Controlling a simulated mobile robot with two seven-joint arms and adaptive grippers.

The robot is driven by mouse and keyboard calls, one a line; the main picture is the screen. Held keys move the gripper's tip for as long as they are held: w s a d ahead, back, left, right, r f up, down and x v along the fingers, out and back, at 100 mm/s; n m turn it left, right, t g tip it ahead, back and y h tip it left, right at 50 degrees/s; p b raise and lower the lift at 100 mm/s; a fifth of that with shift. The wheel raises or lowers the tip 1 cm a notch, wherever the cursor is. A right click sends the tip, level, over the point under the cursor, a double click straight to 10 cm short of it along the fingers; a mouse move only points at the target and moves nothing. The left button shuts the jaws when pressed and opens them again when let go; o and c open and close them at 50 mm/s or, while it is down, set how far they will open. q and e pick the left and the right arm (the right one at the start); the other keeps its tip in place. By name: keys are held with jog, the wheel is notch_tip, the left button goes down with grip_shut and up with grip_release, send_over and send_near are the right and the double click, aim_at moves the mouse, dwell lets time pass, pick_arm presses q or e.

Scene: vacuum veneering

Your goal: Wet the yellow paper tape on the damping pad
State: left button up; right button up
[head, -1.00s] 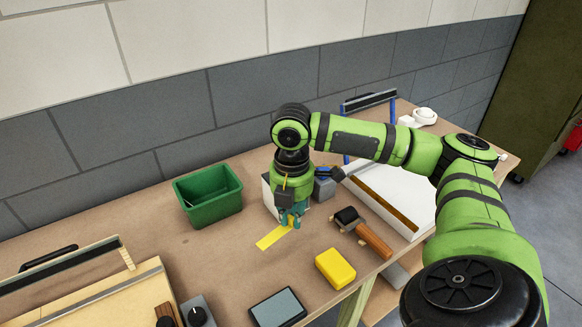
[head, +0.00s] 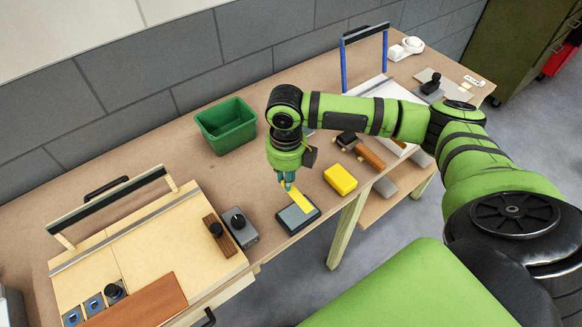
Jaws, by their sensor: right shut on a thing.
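The yellow paper tape (head: 299,202) is a flat strip in the head view, near the middle of the table's front edge. My right gripper (head: 288,184) points down and is shut on the tape's far end. The damping pad (head: 291,221) is a dark-framed block with a grey top near the front edge. The tape's strip lies over the pad in the picture; I cannot tell whether it touches the pad's surface. My left gripper is out of view.
A yellow block (head: 341,179) lies right of the pad, with a wooden-handled tool (head: 369,156) behind it. A green bin (head: 226,126) stands at the back. A grey box with a black knob (head: 240,230) and a wooden press (head: 140,255) are at left.

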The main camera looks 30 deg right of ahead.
jog(key=shift+d+f, duration=0.1)
jog(key=shift+d, duration=0.05)
jog(key=shift+p, duration=0.4)
jog(key=shift+f+b, duration=0.35)
jog(key=shift+f, duration=0.45)
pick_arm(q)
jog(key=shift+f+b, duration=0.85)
pick_arm(e)
jog(key=shift+f, duration=2.25)
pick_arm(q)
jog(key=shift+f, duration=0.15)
pick_arm(e)
jog(key=shift+f, duration=0.4)
